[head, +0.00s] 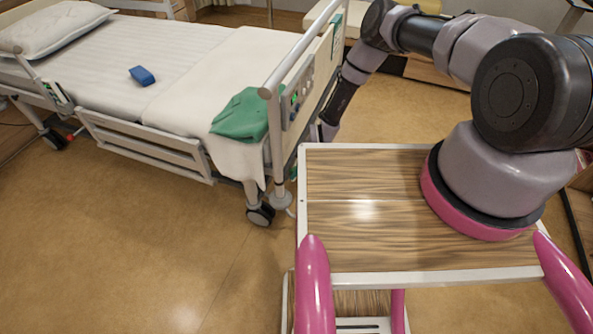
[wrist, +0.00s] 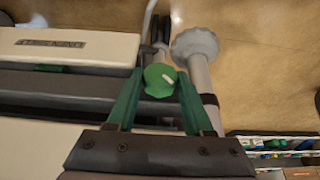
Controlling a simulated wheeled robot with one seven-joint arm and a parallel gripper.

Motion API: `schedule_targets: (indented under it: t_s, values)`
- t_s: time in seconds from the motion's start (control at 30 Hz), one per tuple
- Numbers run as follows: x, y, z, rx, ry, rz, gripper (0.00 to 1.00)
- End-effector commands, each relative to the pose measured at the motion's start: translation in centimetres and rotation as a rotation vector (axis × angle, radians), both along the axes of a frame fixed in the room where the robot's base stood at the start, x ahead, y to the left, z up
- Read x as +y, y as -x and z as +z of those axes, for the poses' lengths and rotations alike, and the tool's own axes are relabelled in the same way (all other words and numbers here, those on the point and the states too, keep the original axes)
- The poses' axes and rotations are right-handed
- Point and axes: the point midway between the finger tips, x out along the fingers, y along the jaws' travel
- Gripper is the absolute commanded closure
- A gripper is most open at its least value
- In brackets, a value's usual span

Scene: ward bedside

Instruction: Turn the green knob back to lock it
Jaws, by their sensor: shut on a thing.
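The green knob (wrist: 158,82) shows in the wrist view, with a short pale mark set diagonally on its face. My gripper (wrist: 161,77) has its two green fingers on the left and right sides of the knob, shut on it. In the head view my arm reaches down to the foot end of the bed (head: 315,75). There the gripper and the knob are hidden or too small to make out.
A green cloth (head: 240,115) hangs over the bed corner, and a blue object (head: 142,76) lies on the mattress. My wood-topped base fills the front. Floor (head: 170,240) is clear at left.

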Motion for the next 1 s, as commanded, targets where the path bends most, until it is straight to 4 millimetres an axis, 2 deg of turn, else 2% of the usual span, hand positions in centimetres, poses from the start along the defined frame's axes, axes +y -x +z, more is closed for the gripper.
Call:
schedule_targets:
  t_s: [0.37,1.0]
  values:
    - [-0.17,-0.32,-0.04,0.129,-0.048,-0.006,1.0]
    - [-0.27,-0.92,-0.39,0.602,-0.221,-0.004,1.0]
